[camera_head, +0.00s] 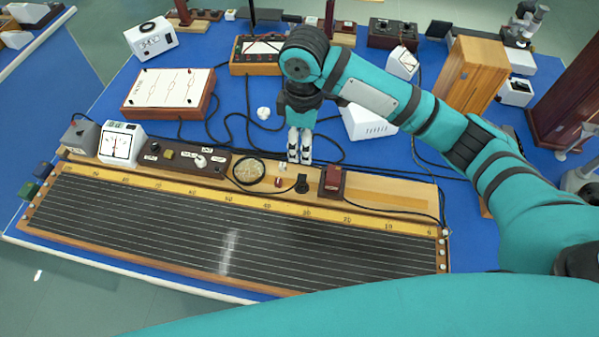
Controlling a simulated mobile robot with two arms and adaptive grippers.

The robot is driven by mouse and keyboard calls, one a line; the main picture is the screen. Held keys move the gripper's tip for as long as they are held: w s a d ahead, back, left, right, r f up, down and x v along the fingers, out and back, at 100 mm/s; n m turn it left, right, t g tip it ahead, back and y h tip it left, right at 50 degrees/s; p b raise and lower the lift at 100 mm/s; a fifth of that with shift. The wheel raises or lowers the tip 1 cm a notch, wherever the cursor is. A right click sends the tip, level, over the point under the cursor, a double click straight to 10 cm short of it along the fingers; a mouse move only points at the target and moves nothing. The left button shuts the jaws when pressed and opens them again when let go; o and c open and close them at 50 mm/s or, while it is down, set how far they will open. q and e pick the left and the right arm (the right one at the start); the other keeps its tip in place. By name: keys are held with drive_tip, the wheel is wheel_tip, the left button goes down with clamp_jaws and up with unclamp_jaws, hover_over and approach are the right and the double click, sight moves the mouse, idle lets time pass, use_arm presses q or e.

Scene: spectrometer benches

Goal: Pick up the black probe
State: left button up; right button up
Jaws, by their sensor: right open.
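A small black upright piece (302,184), which looks like the black probe, stands on the wooden ledge of the long wire board (160,222). It is small in the picture, so I cannot be sure of its exact shape. My right gripper (299,157) points down just behind it, with its grey fingertips above the ledge's back edge and apart from the piece. The gripper is open and nothing shows between its fingers. My left gripper is not in view.
A dark red block (333,181) stands close right of the black piece, and a round coiled dish (248,171) lies to the left. A white meter (121,144) and a brown switch panel (187,160) stand further left. Black cables cross the blue bench behind.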

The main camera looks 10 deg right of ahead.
drive_tip(key=p, duration=0.1)
hover_over(302, 177)
wheel_tip(302, 177, down, 6)
drive_tip(key=shift+d+r, duration=0.1)
drive_tip(key=shift+r, duration=0.05)
drive_tip(key=f, duration=0.4)
drive_tip(key=shift+w+f+p, duration=0.2)
drive_tip(key=shift+p, duration=0.2)
drive_tip(key=shift+s+f, duration=0.1)
drive_tip(key=shift+f, duration=0.1)
drive_tip(key=f+p, duration=0.1)
drive_tip(key=f, duration=0.3)
drive_tip(key=shift+s+f+p, duration=0.2)
drive_tip(key=shift+p, duration=0.2)
drive_tip(key=shift+f, duration=0.25)
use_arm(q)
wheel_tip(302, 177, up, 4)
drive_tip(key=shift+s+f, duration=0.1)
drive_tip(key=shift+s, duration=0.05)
use_arm(e)
clamp_jaws()
